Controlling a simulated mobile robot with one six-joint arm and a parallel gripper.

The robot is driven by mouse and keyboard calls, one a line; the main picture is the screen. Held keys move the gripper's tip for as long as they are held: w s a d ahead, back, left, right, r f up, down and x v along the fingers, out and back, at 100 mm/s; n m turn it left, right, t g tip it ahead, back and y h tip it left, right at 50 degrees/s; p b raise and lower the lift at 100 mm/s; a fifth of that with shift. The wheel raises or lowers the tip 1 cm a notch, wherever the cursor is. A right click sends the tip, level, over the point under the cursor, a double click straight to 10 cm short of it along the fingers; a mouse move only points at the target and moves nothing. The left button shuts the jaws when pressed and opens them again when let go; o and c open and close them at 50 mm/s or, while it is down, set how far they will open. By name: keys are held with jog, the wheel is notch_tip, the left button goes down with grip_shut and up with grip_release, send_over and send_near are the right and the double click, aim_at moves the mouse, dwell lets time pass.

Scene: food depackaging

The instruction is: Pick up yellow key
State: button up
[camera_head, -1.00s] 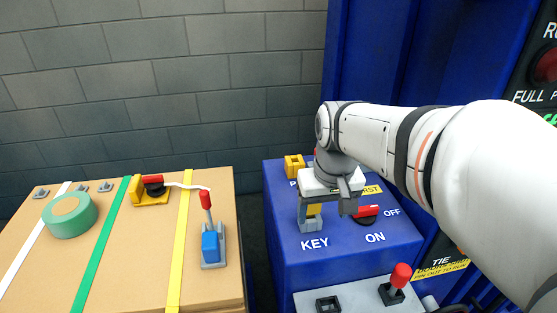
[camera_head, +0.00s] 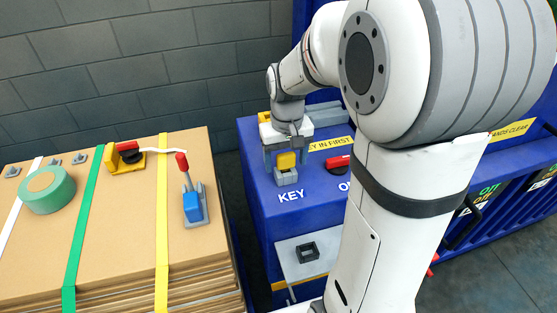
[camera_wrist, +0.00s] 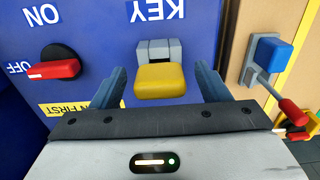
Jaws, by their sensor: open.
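The yellow key (camera_head: 287,160) sits in a grey holder (camera_head: 287,177) on the blue cabinet top, behind the white word KEY. In the wrist view the yellow key (camera_wrist: 160,81) is at the centre, in front of the grey holder (camera_wrist: 159,50). My gripper (camera_wrist: 160,82) is open, with one blue-grey finger on each side of the key and a visible gap on both sides. In the head view my gripper (camera_head: 285,150) is above and around the key. I cannot tell whether anything touches it.
A red rotary switch (camera_head: 338,162) stands right of the key; it also shows in the wrist view (camera_wrist: 52,69). A cardboard stack (camera_head: 130,235) at left carries green tape (camera_head: 47,190), a blue lever block (camera_head: 193,206) and a yellow-red clamp (camera_head: 124,156). A black square socket (camera_head: 307,252) lies on the lower grey plate.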

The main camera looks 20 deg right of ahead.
jog(key=shift+f, duration=0.2)
jog(key=c, duration=1.1)
jog(key=shift+o, duration=0.2)
jog(key=shift+r, duration=0.1)
